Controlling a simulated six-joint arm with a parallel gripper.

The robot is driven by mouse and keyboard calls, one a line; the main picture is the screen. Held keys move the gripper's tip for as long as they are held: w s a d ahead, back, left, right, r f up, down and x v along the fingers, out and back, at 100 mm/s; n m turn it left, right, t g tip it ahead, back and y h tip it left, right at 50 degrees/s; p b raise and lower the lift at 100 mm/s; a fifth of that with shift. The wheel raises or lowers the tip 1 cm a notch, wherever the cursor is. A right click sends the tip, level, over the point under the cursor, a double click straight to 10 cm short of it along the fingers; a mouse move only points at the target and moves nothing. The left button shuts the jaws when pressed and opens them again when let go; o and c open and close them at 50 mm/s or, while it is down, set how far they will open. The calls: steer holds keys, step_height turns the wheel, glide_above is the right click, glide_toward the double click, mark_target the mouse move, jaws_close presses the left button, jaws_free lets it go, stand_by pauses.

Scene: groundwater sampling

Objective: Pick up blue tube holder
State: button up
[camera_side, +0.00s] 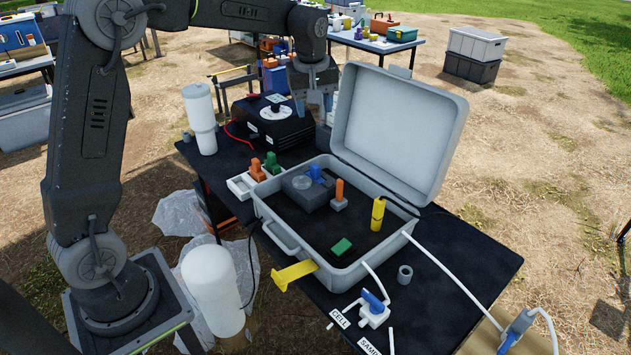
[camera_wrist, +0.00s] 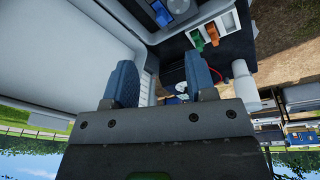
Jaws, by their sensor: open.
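A small blue piece (camera_side: 316,173), which looks like the blue tube holder, is in the open grey case (camera_side: 281,238), beside a dark grey block with a round top (camera_side: 303,184). It also shows near the top of the wrist view (camera_wrist: 163,18). My gripper (camera_side: 314,112) is in the air behind the case, left of its raised lid and near the black box. Its two fingers (camera_wrist: 160,75) are apart with nothing between them. The holder's lower part is hard to make out.
The raised lid (camera_side: 395,125) stands close to my gripper. The case also holds an orange piece (camera_side: 339,190), a yellow cylinder (camera_side: 378,212) and a green block (camera_side: 341,246). A white tray (camera_side: 240,186) with orange and green pieces adjoins it. A black box (camera_side: 272,122) stands behind.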

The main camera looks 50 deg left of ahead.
steer(key=w+a+f+n+g, duration=0.2)
steer(key=w+a+f+n, duration=0.3)
steer(key=w+a+f, duration=0.4)
glide_above(316, 165)
steer(key=f, duration=0.9)
steer(key=shift+d+f, duration=0.35)
steer(key=shift+f, duration=0.05)
steer(key=shift+s+a+f, duration=0.1)
steer(key=shift+a+f, duration=0.1)
steer(key=shift+f, duration=1.2)
steer(key=shift+a+f, duration=0.15)
steer(key=shift+f, duration=1.25)
steer(key=shift+c, duration=0.4)
jaws_close()
